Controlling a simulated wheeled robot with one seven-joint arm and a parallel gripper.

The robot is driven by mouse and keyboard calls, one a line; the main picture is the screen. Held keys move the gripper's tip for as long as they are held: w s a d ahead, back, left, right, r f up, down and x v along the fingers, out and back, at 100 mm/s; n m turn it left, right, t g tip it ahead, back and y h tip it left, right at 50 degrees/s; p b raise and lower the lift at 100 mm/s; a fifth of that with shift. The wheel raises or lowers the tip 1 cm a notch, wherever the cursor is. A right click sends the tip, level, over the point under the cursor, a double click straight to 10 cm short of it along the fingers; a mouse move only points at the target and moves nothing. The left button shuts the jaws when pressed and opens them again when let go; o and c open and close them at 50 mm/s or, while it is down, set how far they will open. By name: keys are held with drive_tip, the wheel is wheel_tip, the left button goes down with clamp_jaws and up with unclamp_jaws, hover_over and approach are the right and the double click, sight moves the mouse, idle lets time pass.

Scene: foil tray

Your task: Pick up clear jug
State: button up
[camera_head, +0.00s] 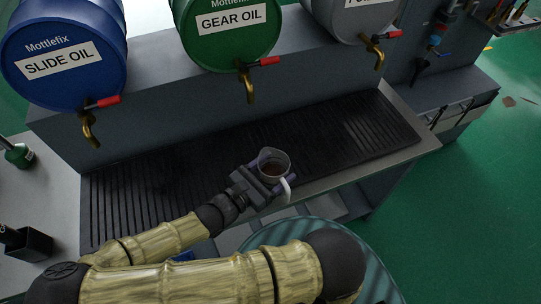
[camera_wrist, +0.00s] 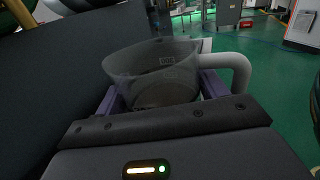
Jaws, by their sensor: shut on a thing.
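The clear jug (camera_head: 272,163) is a see-through cup with a white handle and some brownish content showing inside. It is over the front part of the black ribbed drip mat (camera_head: 340,135), below the barrels. My gripper (camera_head: 268,174) is shut on the jug, one finger on each side of its body. In the wrist view the jug (camera_wrist: 158,75) stands upright between the purple fingers (camera_wrist: 160,95), with its handle to the right. I cannot tell whether the jug's base touches the mat.
A blue slide oil barrel (camera_head: 62,50), a green gear oil barrel (camera_head: 228,30) and a grey barrel (camera_head: 352,15) lie behind, with brass taps over the mat. A black box (camera_head: 27,243) and a green item (camera_head: 18,154) stand at left. The mat's right part is clear.

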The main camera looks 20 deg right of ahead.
sight(274, 185)
drive_tip(key=shift+s+r, duration=0.15)
drive_tip(key=shift+s, duration=1.4)
drive_tip(key=shift+f, duration=0.2)
